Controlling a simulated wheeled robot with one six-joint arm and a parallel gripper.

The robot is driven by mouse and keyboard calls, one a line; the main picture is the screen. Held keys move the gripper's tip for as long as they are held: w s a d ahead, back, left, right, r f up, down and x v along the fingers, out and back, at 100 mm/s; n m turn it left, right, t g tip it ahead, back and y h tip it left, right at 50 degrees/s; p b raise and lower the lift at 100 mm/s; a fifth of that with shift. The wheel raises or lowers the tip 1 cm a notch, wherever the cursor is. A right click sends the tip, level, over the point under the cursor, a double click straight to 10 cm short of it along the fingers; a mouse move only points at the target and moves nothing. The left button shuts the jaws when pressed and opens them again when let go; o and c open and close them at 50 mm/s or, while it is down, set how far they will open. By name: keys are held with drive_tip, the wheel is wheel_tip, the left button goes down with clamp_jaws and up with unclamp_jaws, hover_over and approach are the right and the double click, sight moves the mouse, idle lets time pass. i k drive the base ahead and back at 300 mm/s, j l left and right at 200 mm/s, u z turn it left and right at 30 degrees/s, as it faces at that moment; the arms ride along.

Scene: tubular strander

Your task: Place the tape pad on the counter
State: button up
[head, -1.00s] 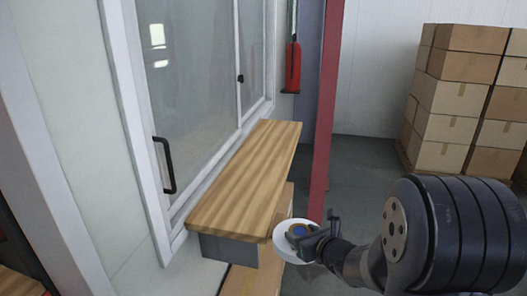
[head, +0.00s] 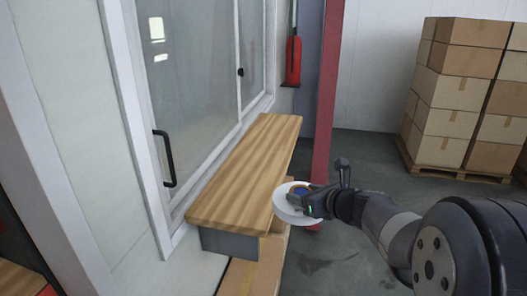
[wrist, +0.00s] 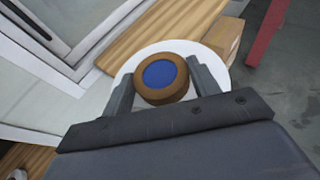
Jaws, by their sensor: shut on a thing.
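The tape pad is a white disc (head: 288,212) with a brown, blue-centred hub, also seen in the wrist view (wrist: 163,78). My gripper (head: 306,199) is shut on the tape pad, with a finger on each side of the brown hub in the wrist view. The counter (head: 248,170) is a narrow wooden ledge below a sliding glass window. The tape pad is at the counter's near right edge in the head view, its left rim overlapping that edge in the picture. I cannot tell whether they touch.
The counter top is bare. A cardboard box (head: 262,266) stands below it. A red post (head: 327,110) rises beyond its far right side, and a fire extinguisher (head: 293,62) hangs behind. Stacked boxes (head: 447,95) stand on a pallet at the right.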

sight(248, 183)
drive_tip(key=i+j, duration=0.7)
drive_tip(key=i, duration=0.2)
